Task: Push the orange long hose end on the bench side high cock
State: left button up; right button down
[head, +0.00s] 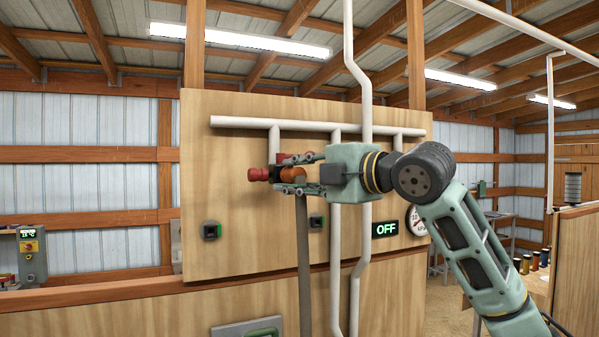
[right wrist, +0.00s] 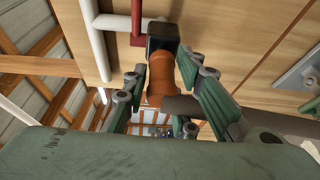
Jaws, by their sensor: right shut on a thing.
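My right gripper (head: 286,181) is shut on the orange hose end (head: 293,172), up at the wooden board. The orange hose end (right wrist: 162,80) also shows between the fingers in the right wrist view. The grey-brown hose (head: 304,260) hangs down from it. A red cock part (head: 258,174) shows just left of the fingers, with more red behind them. In the right wrist view a black block (right wrist: 162,38) stands at the far tip of the orange piece, beside a red pipe (right wrist: 137,18). I cannot tell whether hose end and cock are joined. My left gripper is not in view.
White pipes (head: 335,133) run across and down the wooden board (head: 230,255). Two dark square fittings (head: 210,230) sit lower on it. An OFF sign (head: 386,229) and a round gauge (head: 416,220) are at the right. A control box (head: 31,255) stands far left.

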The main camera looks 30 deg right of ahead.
jog(key=shift+w, duration=0.3)
jog(key=c, duration=1.4)
grip_release()
jog(key=shift+o, duration=0.2)
jog(key=v, duration=1.2)
